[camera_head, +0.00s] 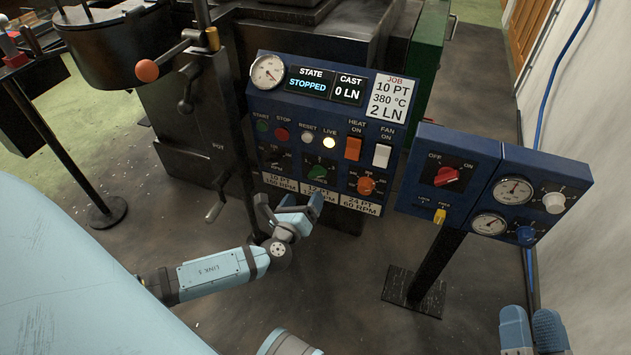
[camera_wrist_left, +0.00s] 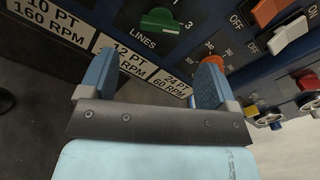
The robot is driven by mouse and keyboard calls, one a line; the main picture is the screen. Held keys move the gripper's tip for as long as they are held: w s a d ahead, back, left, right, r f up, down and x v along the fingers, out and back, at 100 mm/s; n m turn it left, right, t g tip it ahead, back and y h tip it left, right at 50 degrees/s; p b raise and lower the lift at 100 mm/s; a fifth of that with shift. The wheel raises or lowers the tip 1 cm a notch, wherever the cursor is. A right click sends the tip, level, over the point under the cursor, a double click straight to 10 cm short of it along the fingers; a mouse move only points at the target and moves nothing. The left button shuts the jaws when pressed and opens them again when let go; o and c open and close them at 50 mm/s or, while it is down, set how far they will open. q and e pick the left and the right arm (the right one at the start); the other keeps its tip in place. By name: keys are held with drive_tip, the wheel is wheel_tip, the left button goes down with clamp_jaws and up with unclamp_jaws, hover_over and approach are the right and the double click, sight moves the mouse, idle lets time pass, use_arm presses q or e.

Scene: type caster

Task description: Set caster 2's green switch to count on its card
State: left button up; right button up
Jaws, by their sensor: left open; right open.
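The green switch (camera_head: 318,173) is a small knob low in the middle of the blue caster panel (camera_head: 283,101). In the left wrist view the green switch (camera_wrist_left: 158,21) is above the word LINES, with a 3 to its right; its exact setting I cannot tell. The job card (camera_head: 388,98) reads 10 PT, 380 °C, 2 LN. My left gripper (camera_head: 291,203) is open and empty below the switch, apart from it; its two fingers (camera_wrist_left: 153,78) frame the lower label strip in the wrist view. My right gripper (camera_head: 533,325) is open at the bottom right, away from the panel.
An orange knob (camera_head: 366,186) sits right of the green one, with orange and white rocker switches (camera_head: 381,156) above. A vertical lever rod stands at the panel's left. A second blue panel (camera_head: 473,153) on a post stands right. The displays read STOPPED and 0 LN.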

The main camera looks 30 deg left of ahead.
sight(316, 177)
use_arm(q)
drive_tip(key=b+x, duration=0.1)
drive_tip(key=x, duration=0.7)
drive_tip(key=shift+w, duration=0.15)
use_arm(e)
drive_tip(key=shift+w+a+f+g, duration=0.15)
drive_tip(key=shift+f+g, duration=0.35)
drive_tip(key=shift+f, duration=0.75)
use_arm(q)
drive_tip(key=c, duration=0.9)
use_arm(e)
drive_tip(key=shift+f, duration=0.15)
